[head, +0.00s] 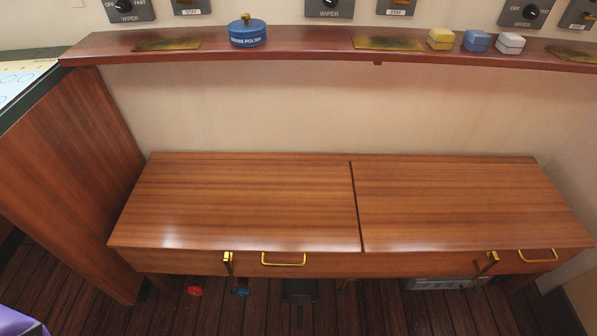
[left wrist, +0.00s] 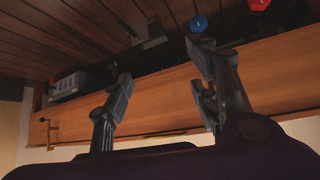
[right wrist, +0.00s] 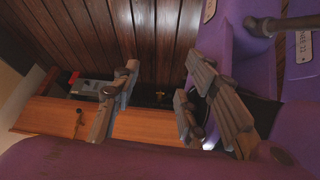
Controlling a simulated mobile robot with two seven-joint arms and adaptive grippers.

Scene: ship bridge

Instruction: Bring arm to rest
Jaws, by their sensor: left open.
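My left gripper (left wrist: 160,64) shows in the left wrist view with its two grey fingers spread and nothing between them. It is near the long wooden bench, whose front edge (left wrist: 160,98) runs behind the fingers. My right gripper (right wrist: 166,68) shows in the right wrist view with its fingers apart and empty, above the dark plank floor. The bench's end and purple parts of my body also show there. Neither gripper is in the head view. Only a purple corner of my own body shows there, at the lower left.
The bench has two flat lids, left (head: 240,200) and right (head: 460,200), both down and bare. A shelf (head: 300,48) above holds a blue polish tin (head: 247,36) and yellow, blue and white small boxes (head: 441,39). A cabinet (head: 70,170) stands at left.

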